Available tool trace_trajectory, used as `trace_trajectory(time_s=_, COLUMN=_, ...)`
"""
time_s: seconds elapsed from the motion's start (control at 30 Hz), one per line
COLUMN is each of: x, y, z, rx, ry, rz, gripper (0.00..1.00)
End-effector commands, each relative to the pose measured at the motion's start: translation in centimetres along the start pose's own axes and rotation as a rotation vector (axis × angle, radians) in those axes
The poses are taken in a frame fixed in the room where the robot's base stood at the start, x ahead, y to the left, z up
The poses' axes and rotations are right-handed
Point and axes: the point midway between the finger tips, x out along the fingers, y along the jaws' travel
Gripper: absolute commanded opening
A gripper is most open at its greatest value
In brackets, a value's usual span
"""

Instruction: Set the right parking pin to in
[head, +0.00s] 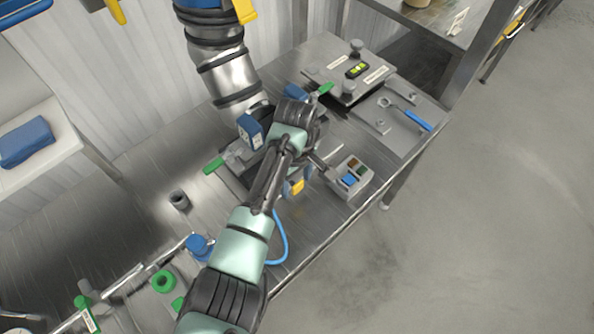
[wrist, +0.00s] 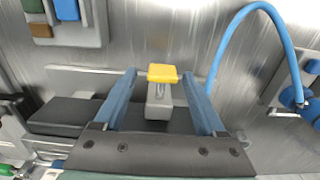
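A small part with a yellow cap (wrist: 162,73) on a grey block (wrist: 160,110) stands on the device, and I take it to be the parking pin; I cannot tell its setting. The yellow cap also shows in the head view (head: 297,187), just below my arm. My gripper (wrist: 159,75) is open, with its two blue fingers on either side of the capped part. A gap shows on both sides, so it is not gripped. In the head view my arm hides the fingers and much of the device.
A button box (head: 350,178) stands at the bench's right edge. A blue hose (head: 282,240) curves beside the device. Green handles (head: 213,165) (head: 326,88) stick out at its ends. A wrench with a blue handle (head: 418,120) lies on a plate at upper right.

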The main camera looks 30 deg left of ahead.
Motion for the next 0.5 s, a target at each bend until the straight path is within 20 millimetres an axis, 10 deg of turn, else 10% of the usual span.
trace_trajectory(time_s=0.5, x=-3.6, y=0.0, z=0.1, rx=0.001, ry=-0.002, rz=-0.001, gripper=0.72)
